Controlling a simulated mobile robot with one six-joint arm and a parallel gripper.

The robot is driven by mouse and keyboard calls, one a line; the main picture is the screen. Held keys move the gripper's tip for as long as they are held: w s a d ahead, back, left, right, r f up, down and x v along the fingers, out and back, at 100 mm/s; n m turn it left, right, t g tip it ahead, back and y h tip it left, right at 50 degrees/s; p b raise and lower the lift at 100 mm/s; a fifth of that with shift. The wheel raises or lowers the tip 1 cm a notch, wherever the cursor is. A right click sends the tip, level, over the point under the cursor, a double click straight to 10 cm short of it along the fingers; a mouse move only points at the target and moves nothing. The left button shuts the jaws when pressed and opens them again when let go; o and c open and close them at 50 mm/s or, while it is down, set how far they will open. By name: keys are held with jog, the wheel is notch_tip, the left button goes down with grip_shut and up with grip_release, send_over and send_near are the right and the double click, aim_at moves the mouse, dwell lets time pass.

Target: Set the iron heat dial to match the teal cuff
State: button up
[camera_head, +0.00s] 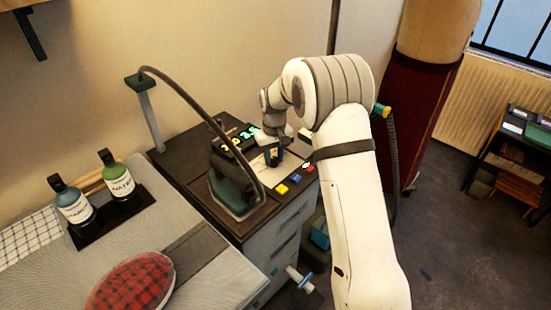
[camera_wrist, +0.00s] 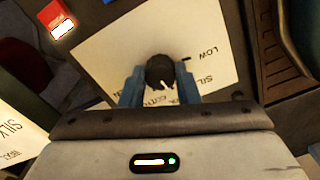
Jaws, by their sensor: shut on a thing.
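The dark heat dial (camera_wrist: 160,72) sits on a white panel (camera_wrist: 110,50) in the wrist view. Its white pointer mark faces down and slightly right, towards lettering partly hidden by my gripper. LOW and SILK are printed to its right. My gripper (camera_wrist: 160,88) has its two blue fingers on either side of the dial, shut on it. In the head view my gripper (camera_head: 273,156) is at the panel beside the iron (camera_head: 236,192), which stands on a dark-topped cabinet. I cannot identify the teal cuff for sure.
Coloured buttons (camera_head: 282,189) line the panel's front edge, close to my gripper. A hose arches over the iron from a post (camera_head: 148,112). Two bottles (camera_head: 120,177) and a red plaid cushion (camera_head: 132,283) are at the left. A maroon-clothed form (camera_head: 430,95) stands behind my arm.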

aim_at(274, 159)
jog(key=m, duration=0.4)
jog(key=shift+r+m+b, duration=0.1)
jog(key=shift+m+b, duration=0.2)
jog(key=shift+b, duration=0.05)
jog(key=shift+w+m, duration=0.1)
jog(key=shift+m, duration=1.9)
jog(key=o, duration=1)
jog(key=shift+c, duration=0.2)
notch_tip(274, 159, up, 8)
jog(key=shift+f+b, duration=0.1)
jog(key=shift+b, duration=0.35)
jog(key=shift+f, duration=0.1)
